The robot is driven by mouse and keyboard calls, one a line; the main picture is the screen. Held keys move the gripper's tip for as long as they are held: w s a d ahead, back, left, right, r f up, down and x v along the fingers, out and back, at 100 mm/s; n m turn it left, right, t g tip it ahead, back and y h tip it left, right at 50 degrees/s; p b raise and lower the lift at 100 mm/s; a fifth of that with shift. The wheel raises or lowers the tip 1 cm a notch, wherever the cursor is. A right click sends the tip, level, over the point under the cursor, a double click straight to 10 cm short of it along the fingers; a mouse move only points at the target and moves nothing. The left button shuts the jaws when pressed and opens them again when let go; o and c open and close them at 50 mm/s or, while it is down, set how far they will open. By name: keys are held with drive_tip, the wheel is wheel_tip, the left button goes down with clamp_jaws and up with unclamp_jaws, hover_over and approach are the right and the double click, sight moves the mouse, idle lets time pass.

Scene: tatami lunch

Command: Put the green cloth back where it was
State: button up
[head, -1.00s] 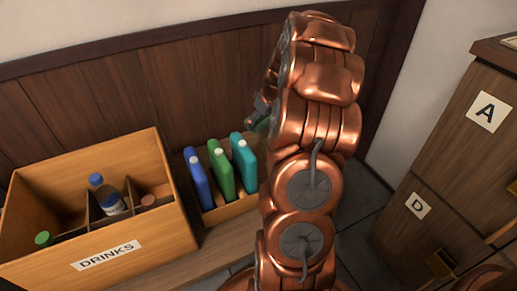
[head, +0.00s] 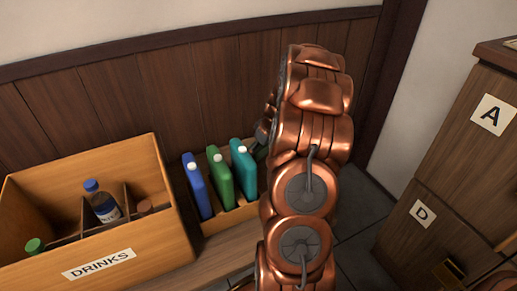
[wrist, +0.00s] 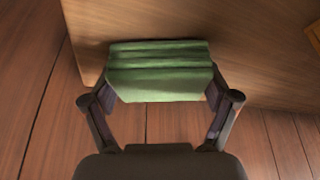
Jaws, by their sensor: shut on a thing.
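The green cloth (wrist: 160,72) is folded and sits between the two fingers of my gripper (wrist: 161,88) in the wrist view. My gripper is shut on it, with a finger at each side. In the head view my copper arm hides most of the gripper and cloth. Only a small grey part of the gripper (head: 262,130) shows at the arm's left edge, beside the teal container. The wrist view shows the cloth over a light wooden surface (wrist: 265,75), near its edge. I cannot tell whether the cloth touches that surface.
A wooden box labelled DRINKS (head: 165,225) holds bottles at left. Beside it a small wooden holder (head: 230,218) has blue (head: 197,188), green (head: 221,180) and teal (head: 243,170) containers, close to my arm. Cabinet drawers labelled A (head: 492,115) and D (head: 422,214) stand at right.

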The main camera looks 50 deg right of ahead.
drive_tip(key=shift+f, duration=0.15)
drive_tip(key=o, duration=1)
drive_tip(key=p+v, duration=0.2)
drive_tip(key=v, duration=1)
drive_tip(key=shift+p, duration=0.3)
